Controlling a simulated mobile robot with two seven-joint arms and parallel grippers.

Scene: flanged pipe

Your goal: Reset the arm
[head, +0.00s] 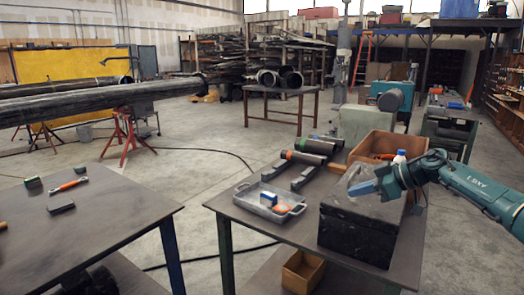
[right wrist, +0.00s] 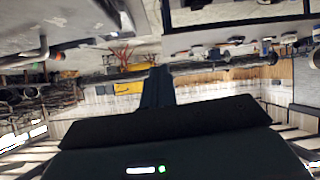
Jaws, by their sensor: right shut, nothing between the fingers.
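My right arm (head: 470,187), teal, comes in from the right edge in the head view. My right gripper (head: 364,187) has blue fingers that are together with nothing between them. It hangs above the black box (head: 352,232) on the right table; I cannot tell the exact gap. In the right wrist view the picture is upside down and the gripper (right wrist: 157,85) shows as a dark closed shape in the middle. The long grey flanged pipe (head: 100,97) rests on red stands at the left, apart from the gripper. My left gripper is not in view.
The left table (head: 110,215) holds a few small tools. Open floor (head: 200,150) lies between and behind the tables, with a black cable across it.

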